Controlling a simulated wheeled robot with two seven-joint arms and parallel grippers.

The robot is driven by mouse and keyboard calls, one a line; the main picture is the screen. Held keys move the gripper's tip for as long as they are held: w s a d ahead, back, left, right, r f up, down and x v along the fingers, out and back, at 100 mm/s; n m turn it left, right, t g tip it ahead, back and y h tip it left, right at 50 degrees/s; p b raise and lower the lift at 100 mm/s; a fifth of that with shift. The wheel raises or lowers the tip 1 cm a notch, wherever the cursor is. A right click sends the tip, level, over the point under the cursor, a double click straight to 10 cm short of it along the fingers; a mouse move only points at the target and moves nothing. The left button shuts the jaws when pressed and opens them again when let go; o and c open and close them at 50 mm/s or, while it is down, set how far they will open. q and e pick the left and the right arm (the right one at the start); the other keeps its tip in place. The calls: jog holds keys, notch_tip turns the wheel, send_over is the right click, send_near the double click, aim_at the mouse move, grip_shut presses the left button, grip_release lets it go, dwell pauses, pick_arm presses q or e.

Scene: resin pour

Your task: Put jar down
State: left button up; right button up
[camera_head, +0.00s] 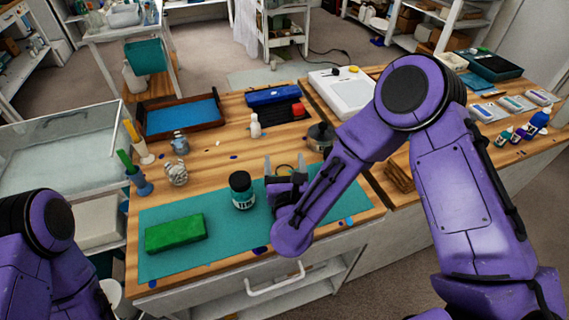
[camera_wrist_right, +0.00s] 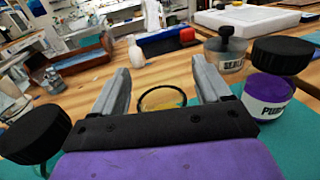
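A dark teal jar with a black lid (camera_head: 242,193) stands upright on the teal mat, just left of my right gripper (camera_head: 286,168). Its black lid also shows at the left of the right wrist view (camera_wrist_right: 33,133). My right gripper (camera_wrist_right: 160,78) is open, its two grey fingers apart, with no jar between them. A purple-labelled jar with a black lid (camera_wrist_right: 272,92) stands to the right of the fingers in the wrist view; my arm hides it in the head view. My left gripper is out of view; only my left arm shows.
A thin dark ring (camera_wrist_right: 162,97) shows between and beyond the fingers; what it belongs to is unclear. A green block (camera_head: 175,233) lies on the mat (camera_head: 160,267). A dark-lidded jar (camera_head: 320,137), a white bottle (camera_head: 255,126) and a blue-lined tray (camera_head: 180,116) stand farther back.

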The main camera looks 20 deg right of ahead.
jog(key=shift+r, duration=0.1)
jog(key=shift+s, duration=0.15)
jog(key=b+v, duration=0.4)
jog(key=v, duration=0.7)
jog(key=shift+a, duration=0.15)
jog(key=shift+s, duration=0.4)
